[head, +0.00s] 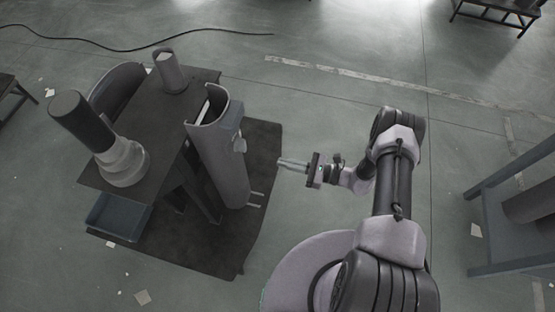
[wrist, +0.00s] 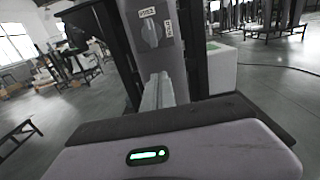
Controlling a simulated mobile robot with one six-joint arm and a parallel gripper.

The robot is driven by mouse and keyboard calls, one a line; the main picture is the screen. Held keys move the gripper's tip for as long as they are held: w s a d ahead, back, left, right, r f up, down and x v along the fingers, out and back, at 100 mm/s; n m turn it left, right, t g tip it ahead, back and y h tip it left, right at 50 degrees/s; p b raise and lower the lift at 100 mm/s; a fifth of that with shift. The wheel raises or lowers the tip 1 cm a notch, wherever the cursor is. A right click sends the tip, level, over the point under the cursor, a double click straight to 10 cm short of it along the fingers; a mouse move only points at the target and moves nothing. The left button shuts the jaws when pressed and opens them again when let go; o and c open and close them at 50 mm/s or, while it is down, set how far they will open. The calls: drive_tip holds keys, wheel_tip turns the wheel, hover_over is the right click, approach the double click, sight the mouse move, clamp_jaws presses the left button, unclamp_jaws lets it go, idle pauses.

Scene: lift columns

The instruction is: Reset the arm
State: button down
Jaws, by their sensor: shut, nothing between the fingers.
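My gripper (head: 279,163) is in the middle of the head view, at the end of my bent arm. Its fingers point left, and they are shut with nothing between them. The fingers (wrist: 160,82) also show in the wrist view, in front of a grey column. In the head view this grey column (head: 220,155) stands left of the gripper, with a visible gap between them. A knob and small labels show on the column (wrist: 149,48) in the wrist view.
A dark table (head: 145,103) left of the column holds a dark-and-white cylinder (head: 122,160) and a smaller cylinder (head: 170,72). A blue tray (head: 118,216) is at its lower front. A rack (head: 500,215) stands at right. Open floor lies beyond my arm; a cable (head: 130,49) crosses the back.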

wheel_tip(320, 180, up, 23)
drive_tip(key=s+a+n+g+h, duration=0.2)
drive_tip(key=n+g+h, duration=0.3)
drive_tip(key=n+g, duration=0.4)
drive_tip(key=s+d+r+n+t+h, duration=0.2)
drive_tip(key=s+r+n+t+h, duration=0.2)
drive_tip(key=s+r, duration=0.4)
drive_tip(key=s+d+r+n+t+h, duration=0.3)
drive_tip(key=s+r+h, duration=0.3)
drive_tip(key=s+r, duration=0.3)
drive_tip(key=shift+s+d+r+n+t, duration=0.2)
drive_tip(key=shift+d+r+n+t, duration=0.05)
drive_tip(key=shift+r+n+t, duration=0.5)
